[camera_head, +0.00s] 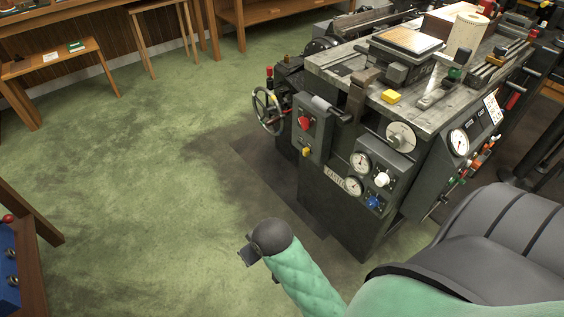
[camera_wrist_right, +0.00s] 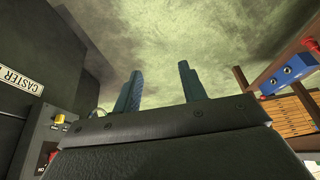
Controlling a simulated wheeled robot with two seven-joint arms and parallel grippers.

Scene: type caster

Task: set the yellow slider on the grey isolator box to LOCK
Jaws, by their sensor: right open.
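The grey isolator box (camera_head: 312,128) is on the front left face of the dark machine. It carries a red knob (camera_head: 304,123), and the small yellow slider (camera_head: 306,152) sits low on it. Its markings are too small to read, so I cannot tell the slider's setting. In the right wrist view the yellow slider (camera_wrist_right: 60,118) shows at the left, beyond the gripper body. My right gripper (camera_head: 249,251) is apart from the box, to its lower left in the head view. Its two blue fingers are spread and empty in the wrist view (camera_wrist_right: 159,88). My left gripper is out of view.
A handwheel (camera_head: 268,110) juts out left of the box. Gauges (camera_head: 361,162) and a blue knob (camera_head: 373,202) are on the panel to its right. The green floor (camera_head: 150,190) left of the machine is open. A blue box (camera_head: 7,268) stands at the far left.

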